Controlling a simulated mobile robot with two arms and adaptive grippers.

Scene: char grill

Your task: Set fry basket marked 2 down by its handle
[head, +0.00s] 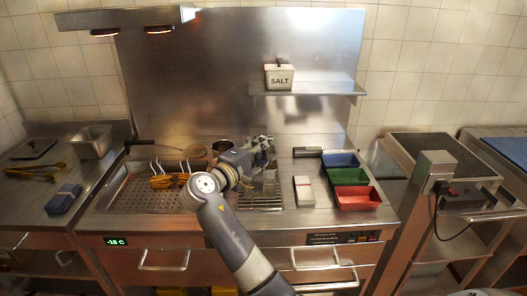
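My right gripper (264,148) is over the back middle of the counter, above a wire rack or basket (261,197). Its fingers look dark and bunched, and I cannot tell whether they are open or shut on a handle. No marking 2 is readable anywhere, so I cannot tell which thing is that fry basket. Orange items with pale curved hooks (160,181) are in the perforated tray (131,195) to the left. My arm hides part of the counter between the tray and the wire rack. My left gripper is not in view.
A salt box (279,77) is on the wall shelf (310,89). Tongs (35,171) lie on the left counter.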

